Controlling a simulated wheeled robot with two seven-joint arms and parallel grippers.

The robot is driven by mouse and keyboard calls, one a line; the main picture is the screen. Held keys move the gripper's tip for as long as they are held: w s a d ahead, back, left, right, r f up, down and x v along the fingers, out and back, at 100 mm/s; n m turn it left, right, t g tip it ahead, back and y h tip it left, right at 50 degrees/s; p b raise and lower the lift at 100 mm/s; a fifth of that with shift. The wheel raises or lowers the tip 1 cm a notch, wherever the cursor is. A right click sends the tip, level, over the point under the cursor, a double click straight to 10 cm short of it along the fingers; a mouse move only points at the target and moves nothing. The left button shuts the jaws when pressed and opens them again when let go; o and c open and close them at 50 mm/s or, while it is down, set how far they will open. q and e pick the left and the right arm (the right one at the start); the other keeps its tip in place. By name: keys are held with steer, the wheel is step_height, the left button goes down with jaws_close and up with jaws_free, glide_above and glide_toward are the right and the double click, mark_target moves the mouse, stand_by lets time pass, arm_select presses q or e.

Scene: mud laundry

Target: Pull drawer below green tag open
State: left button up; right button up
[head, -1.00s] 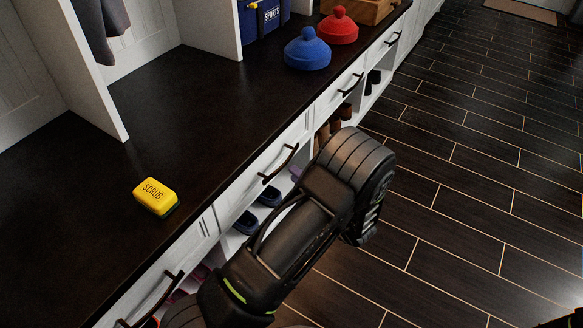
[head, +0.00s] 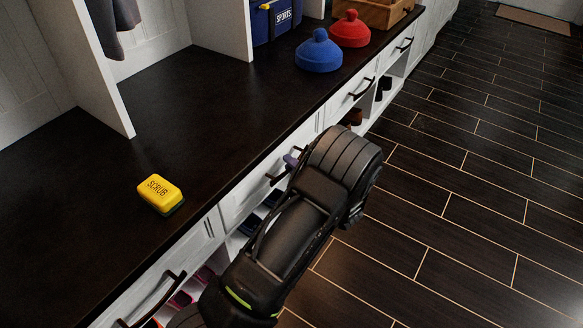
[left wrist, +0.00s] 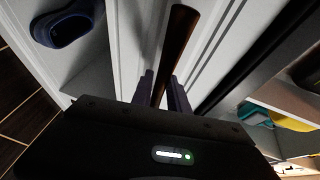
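My left gripper (head: 289,161) is at the dark bar handle (head: 277,179) of the white middle drawer (head: 238,203), under the dark countertop. In the left wrist view its two purplish fingers (left wrist: 163,92) stand close on both sides of the dark brown handle (left wrist: 180,35) and look shut on it. My wrist and forearm hide much of that drawer in the head view. The drawer front looks flush with its neighbours. I see no green tag in either view. My right gripper is not in view.
A yellow scrub sponge (head: 160,193) lies on the countertop (head: 110,180). A blue lidded item (head: 318,55) and a red one (head: 350,30) stand farther back. Other drawer handles (head: 155,298) and open shoe cubbies line the front. The dark plank floor (head: 470,190) on the right is clear.

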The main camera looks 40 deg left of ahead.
arm_select(q)
jaws_close()
stand_by(1.4)
